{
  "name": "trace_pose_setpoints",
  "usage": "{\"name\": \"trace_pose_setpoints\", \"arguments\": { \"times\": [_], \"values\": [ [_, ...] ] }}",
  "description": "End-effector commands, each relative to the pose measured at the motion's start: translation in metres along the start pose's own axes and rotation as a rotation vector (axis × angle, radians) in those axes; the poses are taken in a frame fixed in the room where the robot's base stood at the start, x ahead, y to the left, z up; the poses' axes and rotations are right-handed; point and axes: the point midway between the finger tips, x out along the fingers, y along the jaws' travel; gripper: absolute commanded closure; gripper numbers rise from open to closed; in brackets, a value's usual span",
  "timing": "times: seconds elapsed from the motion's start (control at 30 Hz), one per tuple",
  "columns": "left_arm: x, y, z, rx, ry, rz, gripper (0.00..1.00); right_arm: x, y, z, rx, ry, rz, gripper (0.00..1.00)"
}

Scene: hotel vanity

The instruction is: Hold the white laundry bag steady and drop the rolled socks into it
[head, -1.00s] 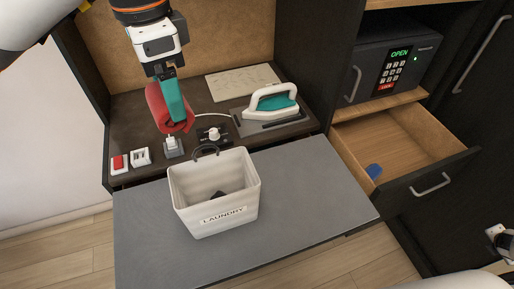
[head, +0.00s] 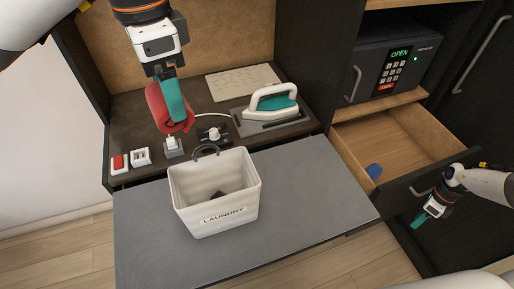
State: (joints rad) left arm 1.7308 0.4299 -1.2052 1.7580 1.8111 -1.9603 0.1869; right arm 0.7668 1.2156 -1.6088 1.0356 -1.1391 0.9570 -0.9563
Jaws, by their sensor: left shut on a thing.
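The white laundry bag (head: 190,205), marked LAUNDRY, stands upright and open on the grey board, with a dark handle at its back rim. A small dark thing (head: 218,195) lies inside it. My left gripper (head: 172,112) is shut on a red rolled thing (head: 155,103), perhaps the rolled socks, above the dark counter behind the bag and slightly left of it. A teal finger partly hides the red thing. My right gripper (head: 418,222) is at the far right, in front of the drawer and well away from the bag; its jaw opening is unclear.
A teal and white iron (head: 271,103) rests on the counter behind the bag, with switches and a socket to its left. An open drawer (head: 400,150) at right holds a small blue thing (head: 374,171), below a safe (head: 370,65). The grey board (head: 310,195) is clear right of the bag.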

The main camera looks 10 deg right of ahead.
Motion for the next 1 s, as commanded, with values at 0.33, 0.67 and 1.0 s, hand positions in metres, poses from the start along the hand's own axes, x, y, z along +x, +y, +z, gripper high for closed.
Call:
{"name": "trace_pose_setpoints", "arguments": {
  "times": [0.33,0.67,1.0],
  "values": [
    [0.000,0.000,0.000,0.000,0.000,0.000,0.46,-0.077,0.013,0.004,-0.460,-0.585,0.117,0.71],
    [0.000,0.000,0.000,0.000,0.000,0.000,0.46,-0.127,-0.038,-0.137,-0.984,-0.709,0.197,0.71],
    [0.000,0.000,0.000,0.000,0.000,0.000,0.46,-0.144,-0.182,-0.277,-1.646,-0.514,0.127,0.71]
  ]
}}
